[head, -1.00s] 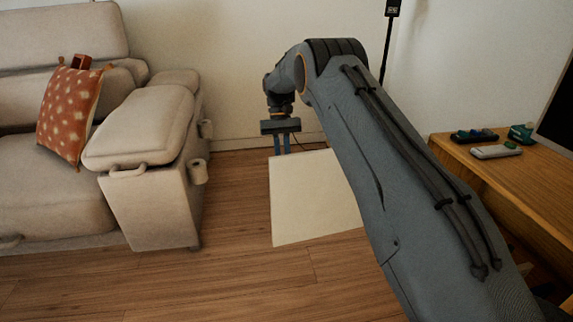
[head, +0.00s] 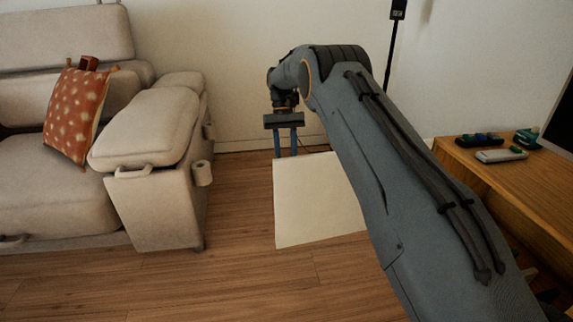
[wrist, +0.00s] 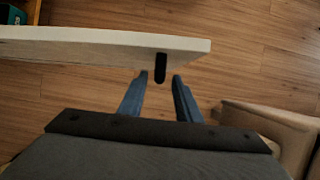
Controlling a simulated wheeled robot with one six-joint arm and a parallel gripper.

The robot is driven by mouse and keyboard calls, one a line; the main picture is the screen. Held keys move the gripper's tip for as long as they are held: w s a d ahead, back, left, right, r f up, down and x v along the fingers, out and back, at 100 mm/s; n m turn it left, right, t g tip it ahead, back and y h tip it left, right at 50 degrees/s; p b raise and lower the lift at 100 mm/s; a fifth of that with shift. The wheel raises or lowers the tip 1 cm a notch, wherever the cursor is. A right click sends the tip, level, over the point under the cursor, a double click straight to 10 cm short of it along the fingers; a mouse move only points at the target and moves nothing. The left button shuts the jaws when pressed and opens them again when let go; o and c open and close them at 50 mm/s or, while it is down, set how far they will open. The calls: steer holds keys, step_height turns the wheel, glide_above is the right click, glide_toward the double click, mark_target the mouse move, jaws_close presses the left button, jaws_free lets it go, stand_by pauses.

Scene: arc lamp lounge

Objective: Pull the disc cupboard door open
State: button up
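The cupboard door is a pale cream panel (head: 318,205), standing out over the floor at the centre of the head view. In the wrist view the door (wrist: 95,48) runs across the upper part, seen nearly edge-on, with floor on both sides. A dark, upright handle (wrist: 160,70) sits near its free end. My gripper (head: 286,152) is at the door's far top corner. In the wrist view its two blue fingers (wrist: 161,78) are apart, one each side of the handle's near end, with visible gaps. The door's hinge side is hidden behind my arm.
A beige sofa (head: 150,130) with an orange cushion (head: 75,115) stands at left; its corner (wrist: 265,125) also shows in the wrist view. A wooden cabinet (head: 500,180) with small devices on top is at right. Bare wooden floor (head: 235,270) lies between.

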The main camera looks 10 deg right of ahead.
steer(key=shift+v, duration=2.65)
steer(key=shift+s, duration=0.1)
